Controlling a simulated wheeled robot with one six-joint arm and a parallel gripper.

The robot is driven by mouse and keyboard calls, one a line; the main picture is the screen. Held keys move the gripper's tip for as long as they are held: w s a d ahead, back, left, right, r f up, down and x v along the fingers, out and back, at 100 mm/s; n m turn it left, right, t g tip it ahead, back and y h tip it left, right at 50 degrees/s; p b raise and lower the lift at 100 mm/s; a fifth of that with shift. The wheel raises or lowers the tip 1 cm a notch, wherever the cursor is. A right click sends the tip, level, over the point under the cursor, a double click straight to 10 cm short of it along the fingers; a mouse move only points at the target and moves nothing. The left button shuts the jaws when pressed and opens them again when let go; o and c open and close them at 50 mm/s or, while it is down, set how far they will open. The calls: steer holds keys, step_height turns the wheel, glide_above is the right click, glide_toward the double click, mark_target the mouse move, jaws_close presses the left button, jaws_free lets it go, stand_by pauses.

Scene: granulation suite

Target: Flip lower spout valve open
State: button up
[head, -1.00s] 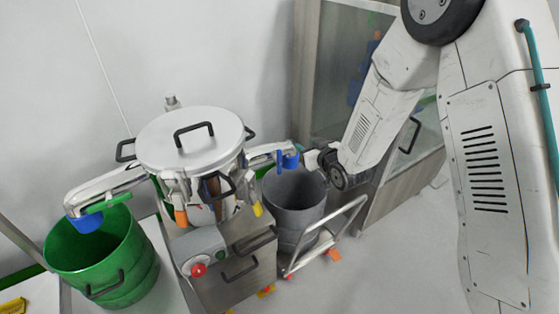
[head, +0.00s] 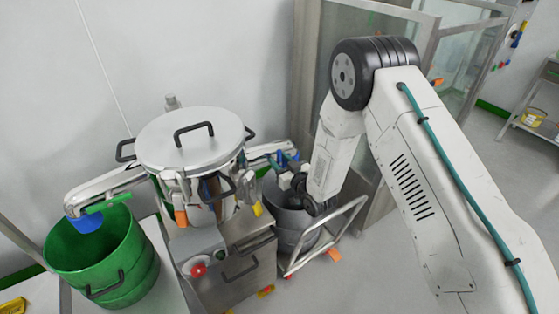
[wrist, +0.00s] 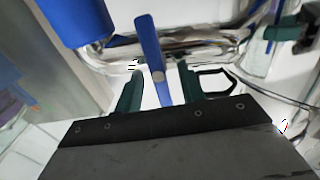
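A blue valve lever (wrist: 148,45) stands across a shiny metal spout pipe (wrist: 200,45) in the wrist view. In the head view the right-hand spout (head: 262,150) carries blue parts at its end and reaches over a grey bin. My gripper (wrist: 158,85) is open, with one teal finger on each side of the lever's near end. Gaps show between lever and fingers, so it is not clamped. In the head view my gripper (head: 292,170) is close to that spout's end and partly hides it. A blue cylindrical outlet (wrist: 78,20) is at upper left.
The lidded steel vessel (head: 190,140) stands left of my arm, above a control box with a red button (head: 198,270). A green bin (head: 100,255) is under the left spout. The grey bin (head: 290,218) and a metal cart frame (head: 325,240) are below my gripper.

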steer(key=shift+w+a, duration=0.2)
steer(key=shift+w, duration=0.15)
jaws_close()
